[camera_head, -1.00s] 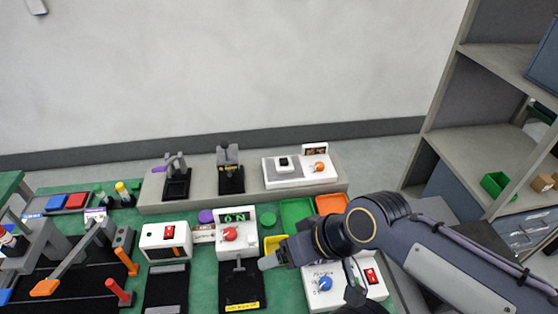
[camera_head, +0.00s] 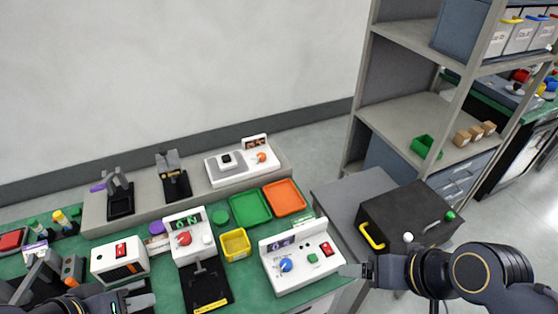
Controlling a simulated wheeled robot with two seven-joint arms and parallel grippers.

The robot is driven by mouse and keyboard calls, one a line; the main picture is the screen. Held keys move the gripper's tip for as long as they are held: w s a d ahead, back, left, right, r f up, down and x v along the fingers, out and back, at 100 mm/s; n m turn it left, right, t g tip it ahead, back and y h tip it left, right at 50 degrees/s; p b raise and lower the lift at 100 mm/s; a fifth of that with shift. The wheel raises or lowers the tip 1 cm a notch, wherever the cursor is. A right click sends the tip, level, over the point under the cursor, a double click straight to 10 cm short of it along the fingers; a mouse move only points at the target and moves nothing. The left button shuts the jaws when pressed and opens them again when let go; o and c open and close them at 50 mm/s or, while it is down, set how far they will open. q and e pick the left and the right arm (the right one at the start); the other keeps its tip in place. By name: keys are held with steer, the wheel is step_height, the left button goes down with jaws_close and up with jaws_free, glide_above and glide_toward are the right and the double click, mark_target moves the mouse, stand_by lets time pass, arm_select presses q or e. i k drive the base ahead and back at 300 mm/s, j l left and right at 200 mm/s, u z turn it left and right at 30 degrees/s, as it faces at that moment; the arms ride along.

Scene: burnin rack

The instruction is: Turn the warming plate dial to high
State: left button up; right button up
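A white unit with a flat grey plate (camera_head: 219,171), which looks like the warming plate, sits on the raised grey ledge at the back. A small black block (camera_head: 227,161) stands on the plate. Its orange-red dial (camera_head: 262,157) is on the right side, below a small dark picture display (camera_head: 255,142). The dial's setting is too small to read. My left gripper (camera_head: 141,296) is low at the bottom left, fingertips apart, with nothing seen between them. My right gripper (camera_head: 356,270) is beside the blue-dial unit's right end, far from the orange dial; its finger gap is unclear.
A white unit with a red dial (camera_head: 184,239) and one with a blue dial (camera_head: 286,265) stand in front. Green (camera_head: 250,208), orange (camera_head: 285,197) and yellow (camera_head: 236,245) trays lie between. A dark box (camera_head: 410,217) and shelving (camera_head: 415,128) are at right.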

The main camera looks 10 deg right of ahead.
mark_target(260, 156)
steer(key=l+u, duration=0.1)
steer(key=u, duration=0.75)
steer(key=l+u, duration=0.15)
steer(key=u, duration=0.75)
steer(key=k+l, duration=0.25)
steer(key=l, duration=0.15)
steer(key=k+l+u, duration=0.1)
steer(key=k+l, duration=0.15)
steer(key=l, duration=0.1)
